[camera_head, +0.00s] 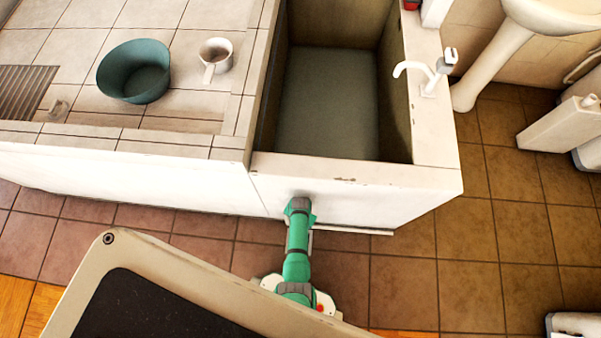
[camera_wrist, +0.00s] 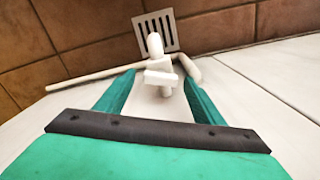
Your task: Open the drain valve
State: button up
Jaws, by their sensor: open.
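The drain valve (camera_wrist: 160,72) is a small white fitting with an upright rounded knob and a blocky crosspiece, seen in the wrist view. It joins a thin white pipe (camera_wrist: 90,78) running off to the left. My gripper (camera_wrist: 160,76) is open, with one teal finger on each side of the valve. I cannot tell whether either finger touches it. In the head view my arm reaches to the front wall of the white basin (camera_head: 360,178); my gripper and the valve are hidden there.
A slotted white grate (camera_wrist: 159,30) lies behind the valve by brown tiles. In the head view a white faucet (camera_head: 430,75) stands on the basin's right rim. A teal bowl (camera_head: 134,72) and a white cup (camera_head: 216,55) stand on the left counter.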

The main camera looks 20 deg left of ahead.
jog(key=shift+a, duration=0.1)
jog(key=c, duration=1)
jog(key=shift+n, duration=2.3)
jog(key=shift+c, duration=0.2)
jog(key=shift+w, duration=0.1)
jog(key=o, duration=1)
jog(key=shift+o, duration=0.2)
